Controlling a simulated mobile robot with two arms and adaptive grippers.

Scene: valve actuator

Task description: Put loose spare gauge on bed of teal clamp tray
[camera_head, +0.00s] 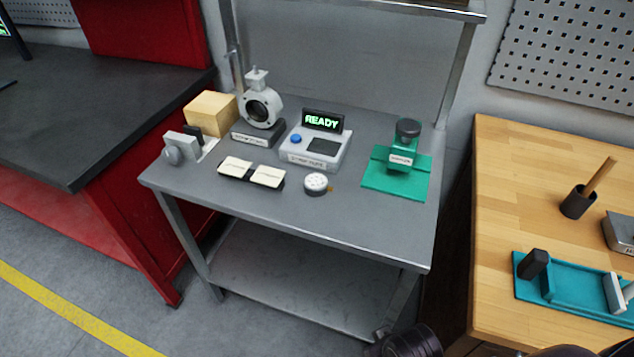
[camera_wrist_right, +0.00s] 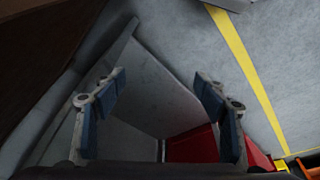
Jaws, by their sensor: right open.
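The loose gauge (camera_head: 316,184), a small round white dial with a small brass-coloured stub, lies near the front middle of the grey metal table. The teal clamp tray (camera_head: 583,306) lies on the wooden bench at the right, cut off by the picture edge. It has a dark block at its left end and a grey clamp part at its right. My right gripper (camera_wrist_right: 160,82) is open and empty in the right wrist view, above the floor and apart from both things. My left gripper is not in view.
On the grey table (camera_head: 222,196) stand a green press-like fixture (camera_head: 405,155), a READY console (camera_head: 318,148), a grey valve body (camera_head: 262,104), cream pads (camera_head: 252,172) and a cardboard box (camera_head: 211,112). A dark cup (camera_head: 577,203) with a wooden handle stands behind the tray.

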